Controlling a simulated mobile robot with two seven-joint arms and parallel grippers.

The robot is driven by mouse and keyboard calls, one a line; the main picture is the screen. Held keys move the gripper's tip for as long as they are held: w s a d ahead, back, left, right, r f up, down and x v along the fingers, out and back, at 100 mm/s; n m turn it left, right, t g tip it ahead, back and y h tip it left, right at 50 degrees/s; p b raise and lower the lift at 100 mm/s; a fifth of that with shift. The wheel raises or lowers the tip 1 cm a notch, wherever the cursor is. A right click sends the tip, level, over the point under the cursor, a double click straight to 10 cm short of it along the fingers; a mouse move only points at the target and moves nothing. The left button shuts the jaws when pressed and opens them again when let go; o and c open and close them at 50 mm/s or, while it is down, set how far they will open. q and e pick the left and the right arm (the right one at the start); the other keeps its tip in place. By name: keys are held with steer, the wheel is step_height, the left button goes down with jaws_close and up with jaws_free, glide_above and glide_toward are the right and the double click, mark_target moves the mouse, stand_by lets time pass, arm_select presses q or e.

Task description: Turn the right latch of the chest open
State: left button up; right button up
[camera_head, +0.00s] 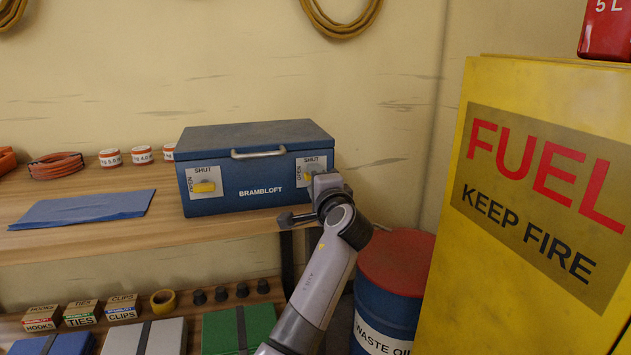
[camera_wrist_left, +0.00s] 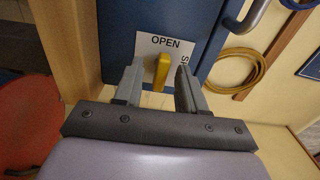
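The blue chest (camera_head: 225,205) stands on the wooden shelf, lid down. Its right latch (camera_head: 309,174) is a yellow lever on a white plate, partly hidden by my left gripper in the head view. In the left wrist view the latch (camera_wrist_left: 162,70) lies in line with the word OPEN, and SHUT is partly hidden by a finger. My left gripper (camera_wrist_left: 160,86) is open, with one finger on each side of the latch and a visible gap on both sides. In the head view the left gripper (camera_head: 322,184) is at the chest's right front. My right gripper is not in view.
The chest's left latch (camera_head: 204,187) and front handle (camera_head: 258,153) are nearby. A blue cloth (camera_head: 85,208) lies left on the shelf. A red-topped drum (camera_head: 396,262) and yellow fuel cabinet (camera_head: 480,250) stand to the right. Boxes fill the lower shelf.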

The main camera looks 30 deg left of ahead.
arm_select(q)
steer(key=v, duration=0.7)
stand_by(0.3)
steer(key=shift+d, duration=0.1)
stand_by(0.3)
